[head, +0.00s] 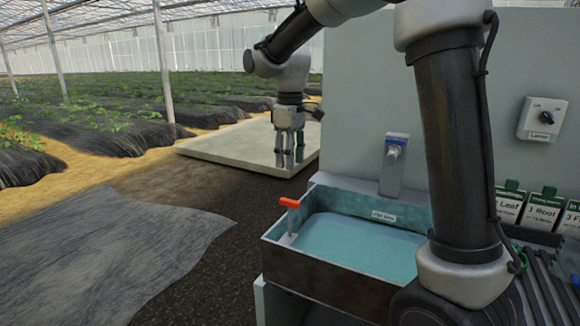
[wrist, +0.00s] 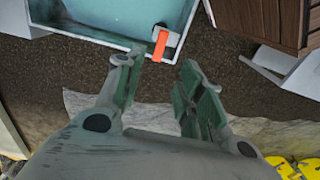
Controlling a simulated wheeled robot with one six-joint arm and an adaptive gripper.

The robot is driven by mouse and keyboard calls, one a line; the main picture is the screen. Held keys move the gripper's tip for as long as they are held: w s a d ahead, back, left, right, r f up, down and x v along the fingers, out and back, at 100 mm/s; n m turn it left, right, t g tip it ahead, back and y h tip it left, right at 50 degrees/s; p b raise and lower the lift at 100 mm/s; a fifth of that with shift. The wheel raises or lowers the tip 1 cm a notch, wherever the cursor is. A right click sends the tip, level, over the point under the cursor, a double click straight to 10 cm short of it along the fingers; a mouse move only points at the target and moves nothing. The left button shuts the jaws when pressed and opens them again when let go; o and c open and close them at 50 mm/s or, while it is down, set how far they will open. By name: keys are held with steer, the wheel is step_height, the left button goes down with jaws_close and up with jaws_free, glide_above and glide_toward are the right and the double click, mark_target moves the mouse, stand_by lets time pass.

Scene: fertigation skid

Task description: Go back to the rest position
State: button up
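My gripper (head: 289,160) hangs pointing down at the end of my arm, behind and left of the skid in the head view. In the wrist view my gripper (wrist: 160,64) has its two fingers spread apart, with nothing between them. The teal basin (head: 345,235) of liquid stands on the skid, with a red-handled valve or lever (head: 290,204) at its left corner. In the wrist view the red handle (wrist: 160,45) shows beyond the fingertips, apart from them, beside the basin (wrist: 85,32).
A grey panel (head: 365,100) stands behind the basin, with a dispenser or tap (head: 394,155) and a rotary switch (head: 542,118). Labelled packets (head: 541,209) stand at right. A pale slab (head: 225,155) lies beyond the skid. The ground at left is open, partly under grey sheet (head: 110,260).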

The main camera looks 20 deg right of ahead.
steer(key=s+d+m+t, duration=0.2)
steer(key=s+d+m, duration=0.2)
steer(key=s, duration=1)
steer(key=s+d+r+m+t, duration=0.1)
steer(key=s+d+m, duration=0.4)
steer(key=s+d, duration=0.5)
steer(key=shift+s+d+r+t, duration=0.3)
steer(key=shift+s+t, duration=0.4)
steer(key=shift+s, duration=1.2)
stand_by(3.7)
